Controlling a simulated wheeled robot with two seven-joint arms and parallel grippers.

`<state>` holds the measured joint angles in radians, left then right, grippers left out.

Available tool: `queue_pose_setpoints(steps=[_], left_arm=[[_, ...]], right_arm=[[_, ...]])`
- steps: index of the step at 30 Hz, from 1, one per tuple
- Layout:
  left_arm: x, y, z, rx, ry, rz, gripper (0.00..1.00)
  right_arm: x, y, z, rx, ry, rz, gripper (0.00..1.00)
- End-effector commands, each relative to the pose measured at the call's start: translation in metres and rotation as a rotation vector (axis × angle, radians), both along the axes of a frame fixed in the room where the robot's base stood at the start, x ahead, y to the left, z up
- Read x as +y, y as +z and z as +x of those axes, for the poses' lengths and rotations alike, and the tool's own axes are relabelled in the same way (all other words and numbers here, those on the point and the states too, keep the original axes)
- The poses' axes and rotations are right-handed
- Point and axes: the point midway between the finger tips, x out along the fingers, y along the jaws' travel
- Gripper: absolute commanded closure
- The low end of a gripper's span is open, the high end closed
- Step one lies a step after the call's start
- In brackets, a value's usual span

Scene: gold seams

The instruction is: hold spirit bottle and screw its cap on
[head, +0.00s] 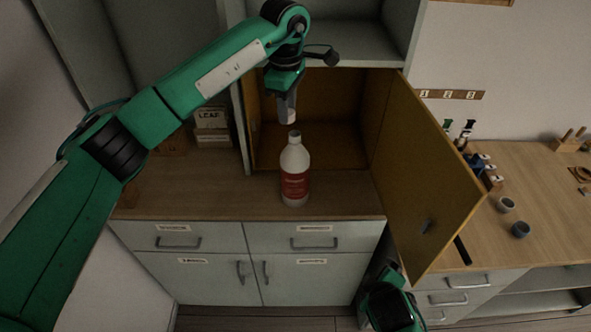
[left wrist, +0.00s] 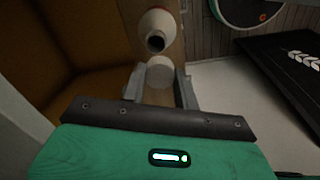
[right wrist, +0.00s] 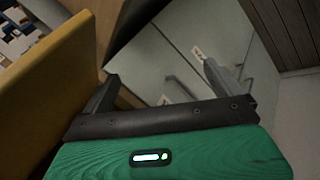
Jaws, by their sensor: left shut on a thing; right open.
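The spirit bottle (head: 294,172) is white with a red label and stands upright on the wooden counter, before the open cupboard. Its open, dark neck shows in the left wrist view (left wrist: 157,22). My left gripper (head: 287,105) points down above the bottle and is shut on the white cap (left wrist: 160,72). The cap is apart from the bottle, just above its neck in the head view. My right gripper (right wrist: 163,85) is open and empty, low beside the cabinet, away from the bottle. Its fingers are hard to make out in the head view.
An open yellow-brown cupboard door (head: 424,180) stands to the right of the bottle. Boxes (head: 211,128) sit at the back left of the counter (head: 200,190). A right-hand bench (head: 540,180) holds small cups and several bottles. The counter around the bottle is clear.

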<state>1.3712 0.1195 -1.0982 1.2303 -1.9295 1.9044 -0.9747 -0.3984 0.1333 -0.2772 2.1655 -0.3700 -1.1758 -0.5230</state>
Motion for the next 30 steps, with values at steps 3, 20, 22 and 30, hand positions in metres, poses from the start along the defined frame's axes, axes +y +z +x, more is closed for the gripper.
queue_pose_setpoints(steps=[3, 20, 22, 30], left_arm=[[-0.008, 0.01, 0.001, 0.002, 0.033, 0.002, 0.9], [-0.018, 0.019, 0.003, 0.006, 0.082, 0.005, 0.9], [-0.018, 0.02, 0.003, 0.006, 0.083, 0.005, 0.9], [-0.019, 0.02, 0.003, 0.006, 0.084, 0.005, 0.9]], right_arm=[[0.011, 0.027, 0.035, -0.102, 0.199, -0.226, 0.04], [0.131, 0.104, 0.15, -0.456, 1.024, -1.573, 0.04], [0.146, 0.106, 0.154, -0.477, 1.08, -1.707, 0.04], [0.171, 0.109, 0.159, -0.512, 1.168, -1.949, 0.04]])
